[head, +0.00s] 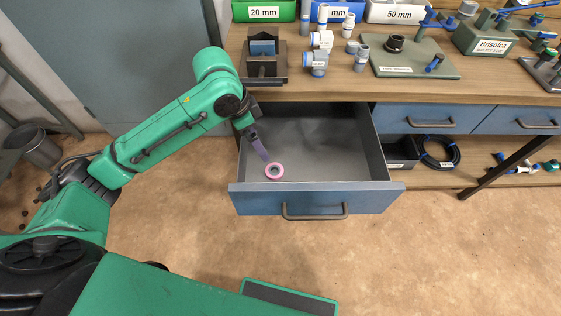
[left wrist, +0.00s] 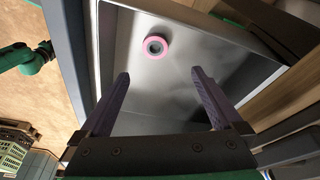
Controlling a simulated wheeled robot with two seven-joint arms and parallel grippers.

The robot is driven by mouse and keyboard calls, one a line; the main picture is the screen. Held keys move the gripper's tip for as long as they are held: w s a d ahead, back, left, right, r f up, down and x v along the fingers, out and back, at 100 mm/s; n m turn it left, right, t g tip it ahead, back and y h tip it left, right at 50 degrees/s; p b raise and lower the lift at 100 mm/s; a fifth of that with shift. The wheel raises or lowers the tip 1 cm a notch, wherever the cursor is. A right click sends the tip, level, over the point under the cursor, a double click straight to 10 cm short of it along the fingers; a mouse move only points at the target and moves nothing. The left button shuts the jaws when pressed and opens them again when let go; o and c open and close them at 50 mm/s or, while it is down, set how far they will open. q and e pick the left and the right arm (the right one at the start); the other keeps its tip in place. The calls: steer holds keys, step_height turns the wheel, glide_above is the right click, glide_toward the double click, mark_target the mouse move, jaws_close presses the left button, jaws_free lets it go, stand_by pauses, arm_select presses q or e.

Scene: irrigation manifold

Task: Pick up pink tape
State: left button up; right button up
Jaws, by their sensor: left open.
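The pink tape (head: 274,171) is a small ring with a dark core. It lies flat on the floor of the open grey drawer (head: 330,150), near the drawer's front left. It also shows in the left wrist view (left wrist: 155,47), beyond the fingertips and roughly between their lines. My left gripper (head: 262,153) reaches into the drawer from the left, just behind and above the tape. In the left wrist view its two purple fingers (left wrist: 159,75) are spread wide with nothing between them. My right gripper is not in view.
The drawer's blue front (head: 250,202) and side walls surround the tape. The wooden bench top (head: 350,85) hangs above the drawer's back, with a dark vise-like block (head: 263,65), grey fittings (head: 317,52) and a green plate (head: 415,62). The rest of the drawer floor looks empty.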

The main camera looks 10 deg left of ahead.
arm_select(q)
glide_toward(276, 172)
steer(key=b+x, duration=0.1)
steer(key=x, duration=0.5)
steer(key=shift+s+f, duration=0.1)
steer(key=shift+s, duration=0.05)
steer(key=shift+f, duration=0.2)
steer(key=c, duration=1.4)
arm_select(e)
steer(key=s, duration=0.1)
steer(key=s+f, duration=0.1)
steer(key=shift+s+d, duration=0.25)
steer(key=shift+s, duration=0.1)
arm_select(q)
steer(key=shift+r, duration=0.15)
